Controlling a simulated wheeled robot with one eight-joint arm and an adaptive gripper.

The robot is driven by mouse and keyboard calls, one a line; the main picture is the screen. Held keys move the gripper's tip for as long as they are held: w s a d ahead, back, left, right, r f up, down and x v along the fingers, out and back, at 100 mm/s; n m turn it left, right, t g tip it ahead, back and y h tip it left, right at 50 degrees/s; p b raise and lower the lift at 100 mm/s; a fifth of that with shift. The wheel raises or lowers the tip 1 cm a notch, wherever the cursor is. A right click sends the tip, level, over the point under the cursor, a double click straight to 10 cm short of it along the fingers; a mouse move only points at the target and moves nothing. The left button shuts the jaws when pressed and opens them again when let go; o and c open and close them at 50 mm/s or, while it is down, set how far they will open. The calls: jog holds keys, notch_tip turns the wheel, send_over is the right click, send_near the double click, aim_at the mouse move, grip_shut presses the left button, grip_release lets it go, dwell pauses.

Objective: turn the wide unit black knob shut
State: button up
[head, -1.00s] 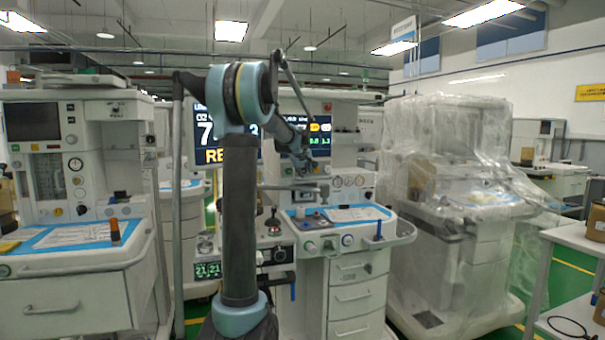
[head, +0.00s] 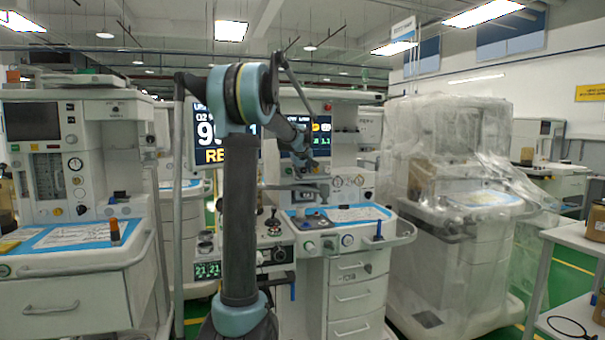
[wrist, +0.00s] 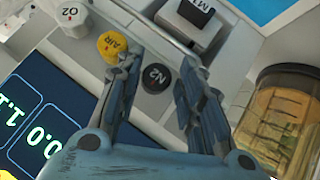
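A black knob marked N2 (wrist: 157,79) shows in the wrist view, between the two fingers of my gripper (wrist: 160,64). The fingers are apart, one on each side of the knob, with a gap visible on the right; I cannot tell whether the left finger touches it. A yellow AIR knob (wrist: 111,45) sits just left of the left fingertip. A white O2 knob (wrist: 71,17) is farther up and left. In the head view my gripper (head: 304,166) is small, in front of the middle cart (head: 362,296), and the black knob cannot be made out.
A white block marked M1 (wrist: 191,22) stands just beyond the fingertips. A clear canister with yellowish contents (wrist: 284,115) is at the right, and a dark display (wrist: 42,115) is at the left. A plastic-covered cart (head: 440,190) stands right of the middle cart.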

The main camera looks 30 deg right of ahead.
jog(key=v, duration=1.2)
jog(key=shift+w+a+f, duration=0.1)
jog(key=shift+a, duration=0.1)
jog(key=s+a+f+g+y, duration=0.1)
jog(key=s+a+f, duration=0.35)
jog(key=a, duration=0.55)
jog(key=s+a+f+y, duration=0.25)
jog(key=a+f, duration=0.35)
jog(key=a, duration=0.5)
jog(key=s+a+f+g+y, duration=0.1)
jog(key=s+a+f, duration=0.4)
jog(key=a, duration=0.5)
jog(key=s+a+f+g, duration=0.2)
jog(key=s+a+f, duration=0.5)
jog(key=s+f, duration=0.3)
jog(key=s+a+f+g+y, duration=0.1)
jog(key=s+a+f, duration=0.6)
jog(key=s+f, duration=0.3)
jog(key=shift+s+a+f+n+g, duration=0.3)
jog(key=shift+s+f+g, duration=0.1)
jog(key=shift+s, duration=0.8)
jog(key=shift+s+y, duration=0.1)
jog(key=shift+y, duration=0.15)
